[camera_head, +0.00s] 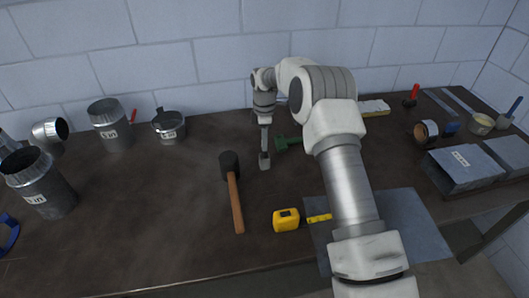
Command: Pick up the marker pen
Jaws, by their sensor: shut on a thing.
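My gripper (265,162) points down over the middle of the workbench, behind the mallet and left of a green-handled tool. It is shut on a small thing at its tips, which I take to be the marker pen. The pen is too small and too hidden by the jaws to make out clearly. I cannot tell whether it is clear of the bench top. No other marker pen can be made out on the bench.
A mallet (235,195) lies left of my gripper, and a green-handled tool (286,142) lies close on its right. A yellow tape measure (286,220) sits in front by a metal sheet (410,225). Metal duct pieces (110,125) stand left; a rectangular duct (462,168) lies right.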

